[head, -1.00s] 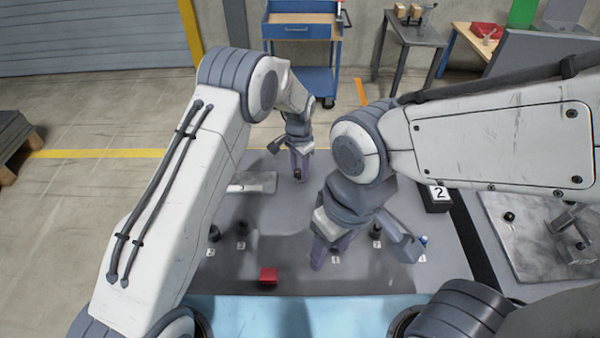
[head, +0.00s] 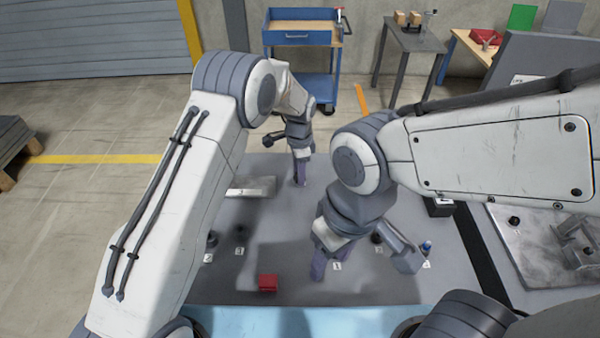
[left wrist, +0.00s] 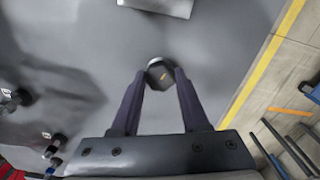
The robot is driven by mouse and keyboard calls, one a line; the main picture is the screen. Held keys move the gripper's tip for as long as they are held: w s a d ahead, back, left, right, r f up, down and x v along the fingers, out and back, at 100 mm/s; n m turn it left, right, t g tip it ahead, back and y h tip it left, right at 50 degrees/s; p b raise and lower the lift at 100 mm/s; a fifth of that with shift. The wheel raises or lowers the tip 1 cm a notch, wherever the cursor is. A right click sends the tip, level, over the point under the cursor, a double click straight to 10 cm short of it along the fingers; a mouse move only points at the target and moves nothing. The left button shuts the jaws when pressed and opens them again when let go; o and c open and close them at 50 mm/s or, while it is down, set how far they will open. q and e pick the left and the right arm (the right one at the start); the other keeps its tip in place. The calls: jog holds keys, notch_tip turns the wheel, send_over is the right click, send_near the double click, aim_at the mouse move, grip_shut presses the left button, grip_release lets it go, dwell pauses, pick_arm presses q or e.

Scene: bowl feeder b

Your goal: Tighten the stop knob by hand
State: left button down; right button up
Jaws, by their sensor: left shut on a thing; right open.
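The stop knob (left wrist: 160,74) is dark and round with an orange mark on top and a pale rim. It sits between the fingertips of my left gripper (left wrist: 160,80) in the left wrist view. My left gripper (head: 301,175) is shut on it at the far part of the grey table, where the fingers hide most of the knob in the head view. A pale metal plate (head: 252,187) lies to the left of it. My right gripper (head: 320,265) is open over the near middle of the table, its fingers partly hidden by its own wrist.
A red block (head: 268,283) lies near the front edge. Small dark parts (head: 212,239) stand by numbered labels on the table. A dark box (head: 438,207) and a metal fixture plate (head: 530,240) are at right. The table's far left is clear.

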pick_arm(q)
jog(key=shift+r, duration=0.15)
jog(key=shift+c, duration=2)
grip_release()
notch_tip(320, 180, up, 10)
jog(key=b, duration=0.2)
jog(key=shift+r+b, duration=0.2)
jog(key=shift+b, duration=0.1)
